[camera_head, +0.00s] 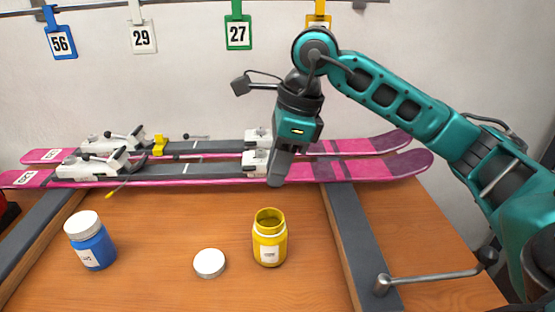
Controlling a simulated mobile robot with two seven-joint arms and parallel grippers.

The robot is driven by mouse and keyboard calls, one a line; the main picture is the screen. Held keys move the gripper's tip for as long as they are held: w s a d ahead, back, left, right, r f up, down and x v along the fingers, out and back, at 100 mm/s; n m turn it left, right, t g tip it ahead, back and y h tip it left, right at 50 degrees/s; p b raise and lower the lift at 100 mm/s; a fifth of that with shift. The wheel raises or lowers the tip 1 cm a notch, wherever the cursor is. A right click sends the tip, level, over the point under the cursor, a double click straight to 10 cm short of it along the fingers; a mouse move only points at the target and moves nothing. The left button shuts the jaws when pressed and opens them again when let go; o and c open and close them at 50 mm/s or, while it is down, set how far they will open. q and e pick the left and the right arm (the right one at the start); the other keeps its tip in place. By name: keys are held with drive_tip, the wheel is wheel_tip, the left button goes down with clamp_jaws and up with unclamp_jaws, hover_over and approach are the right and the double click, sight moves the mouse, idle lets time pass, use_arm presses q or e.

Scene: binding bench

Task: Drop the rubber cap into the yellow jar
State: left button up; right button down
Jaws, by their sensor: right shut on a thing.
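The yellow jar (269,238) stands upright and open on the wooden bench, with a white label on its front. My right gripper (276,182) points down above and behind the jar, in front of the skis. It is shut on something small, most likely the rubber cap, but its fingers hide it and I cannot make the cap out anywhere. The inside bottom of the jar is hidden. My left gripper is not in view.
A white lid (209,263) lies left of the jar. A blue jar with a white lid (90,240) stands further left. Pink skis with bindings (375,168) lie across the back. A metal crank handle (435,277) is at right. Numbered tags (238,34) hang above.

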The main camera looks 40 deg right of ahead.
wheel_tip(320, 180, down, 2)
drive_tip(key=shift+f+b, duration=0.1)
drive_tip(key=shift+b, duration=0.4)
drive_tip(key=shift+f, duration=0.1)
drive_tip(key=c, duration=0.8)
unclamp_jaws()
use_arm(q)
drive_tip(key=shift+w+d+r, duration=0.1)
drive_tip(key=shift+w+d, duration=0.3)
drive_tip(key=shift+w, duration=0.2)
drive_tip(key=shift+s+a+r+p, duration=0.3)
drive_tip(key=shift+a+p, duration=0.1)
drive_tip(key=shift+p, duration=0.65)
use_arm(e)
drive_tip(key=v, duration=1.3)
